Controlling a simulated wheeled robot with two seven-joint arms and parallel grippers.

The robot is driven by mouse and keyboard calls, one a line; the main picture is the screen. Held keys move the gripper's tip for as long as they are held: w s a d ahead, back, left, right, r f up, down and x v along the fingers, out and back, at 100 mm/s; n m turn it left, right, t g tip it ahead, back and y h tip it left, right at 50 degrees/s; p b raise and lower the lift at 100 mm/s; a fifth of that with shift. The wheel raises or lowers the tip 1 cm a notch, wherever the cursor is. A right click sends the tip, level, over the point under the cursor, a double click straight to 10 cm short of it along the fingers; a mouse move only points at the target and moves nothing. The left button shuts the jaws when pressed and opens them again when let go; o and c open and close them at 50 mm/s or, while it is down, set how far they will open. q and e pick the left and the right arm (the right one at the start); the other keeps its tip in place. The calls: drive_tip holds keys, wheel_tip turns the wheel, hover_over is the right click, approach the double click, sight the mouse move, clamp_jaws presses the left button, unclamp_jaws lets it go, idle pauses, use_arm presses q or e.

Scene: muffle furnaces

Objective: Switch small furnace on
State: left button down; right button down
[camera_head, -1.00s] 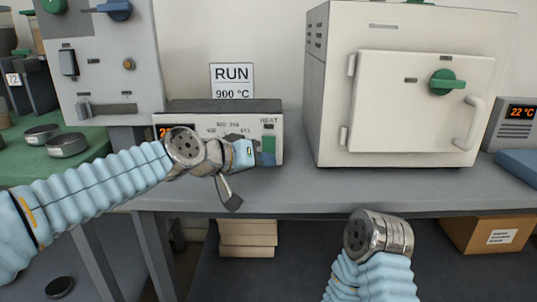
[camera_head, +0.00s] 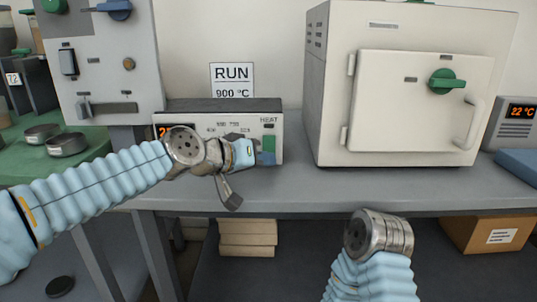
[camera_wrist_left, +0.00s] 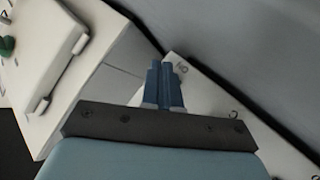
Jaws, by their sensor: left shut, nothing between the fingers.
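A low controller box (camera_head: 215,118) with a HEAT label stands on the bench under a RUN 900 °C sign. Its orange display at the left end is partly covered by my left arm. A green switch (camera_head: 268,143) shows below the HEAT label. My left gripper (camera_head: 267,158) is shut and empty, with its blue fingertips just in front of or against the lower part of the switch; I cannot tell if they touch. In the left wrist view, the shut fingers (camera_wrist_left: 164,85) overlap the white box (camera_wrist_left: 195,80) and hide the switch. My right gripper is out of view.
A large white furnace (camera_head: 420,100) with a green knob (camera_head: 446,82) and a door handle stands right of the box. A grey panel cabinet (camera_head: 100,70) stands left. Metal dishes (camera_head: 66,145) lie on a green mat. The bench front between box and furnace is clear.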

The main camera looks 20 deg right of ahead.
use_arm(q)
drive_tip(key=shift+w, duration=0.1)
idle(0.7)
drive_tip(key=shift+w+d, duration=0.15)
drive_tip(key=shift+w, duration=0.15)
drive_tip(key=shift+w+p, duration=0.3)
idle(0.6)
drive_tip(key=shift+s+f, duration=0.1)
drive_tip(key=shift+s+b, duration=0.4)
drive_tip(key=shift+s, duration=0.2)
